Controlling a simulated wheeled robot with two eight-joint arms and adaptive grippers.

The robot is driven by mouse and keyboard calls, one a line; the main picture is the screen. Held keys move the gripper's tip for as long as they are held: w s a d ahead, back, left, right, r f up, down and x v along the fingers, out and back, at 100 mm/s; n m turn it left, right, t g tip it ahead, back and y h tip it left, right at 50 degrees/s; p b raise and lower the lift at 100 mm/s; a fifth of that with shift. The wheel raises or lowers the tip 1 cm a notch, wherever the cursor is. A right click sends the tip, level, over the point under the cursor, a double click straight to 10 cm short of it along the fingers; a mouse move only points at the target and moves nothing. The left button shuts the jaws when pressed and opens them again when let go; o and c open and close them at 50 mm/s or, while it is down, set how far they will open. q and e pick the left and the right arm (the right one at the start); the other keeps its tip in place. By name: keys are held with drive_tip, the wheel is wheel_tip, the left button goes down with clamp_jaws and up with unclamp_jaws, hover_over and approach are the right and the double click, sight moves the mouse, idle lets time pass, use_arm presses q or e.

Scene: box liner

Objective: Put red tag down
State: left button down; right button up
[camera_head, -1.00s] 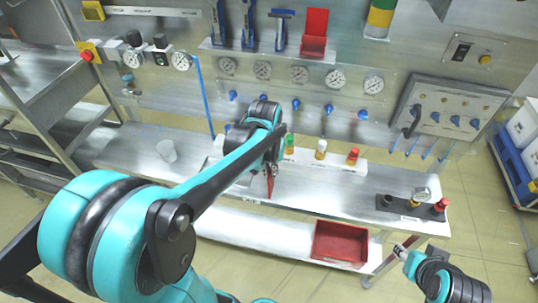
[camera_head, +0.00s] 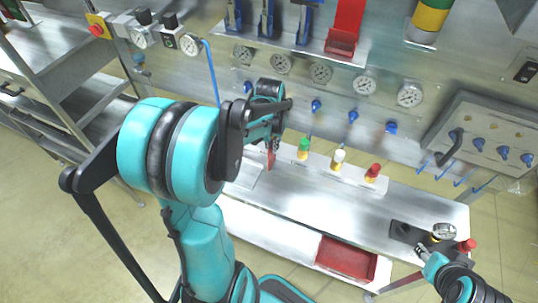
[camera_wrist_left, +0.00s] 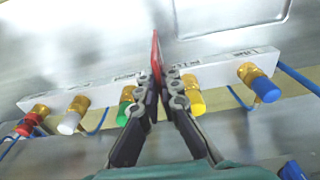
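The red tag (camera_head: 271,158) is a thin red piece hanging below my left gripper (camera_head: 268,142), over the workbench. In the left wrist view the tag (camera_wrist_left: 156,55) stands edge-on between the fingertips of the left gripper (camera_wrist_left: 160,88), which are closed on it. The tag's lower end is close to the steel bench; I cannot tell whether it touches. My right gripper (camera_head: 423,251) is at the lower right, beside the bench's right end; its finger opening is too small to judge.
A labelled strip (camera_wrist_left: 100,88) carries red, white, green, yellow and blue fittings close to my left gripper. A shallow rectangular recess (camera_head: 243,172) lies in the bench. A red bin (camera_head: 346,258) sits on the lower shelf. A black holder (camera_head: 407,235) stands at the bench's right end.

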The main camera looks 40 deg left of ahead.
sight(272, 156)
use_arm(q)
drive_tip(key=f, duration=0.2)
drive_tip(key=a+f+b, duration=0.1)
drive_tip(key=f, duration=0.2)
drive_tip(key=shift+a, duration=0.2)
drive_tip(key=shift+r, duration=0.1)
drive_tip(key=shift+s+b, duration=0.1)
drive_tip(key=shift+b, duration=0.2)
drive_tip(key=c, duration=1.7)
unclamp_jaws()
drive_tip(key=shift+f, duration=0.2)
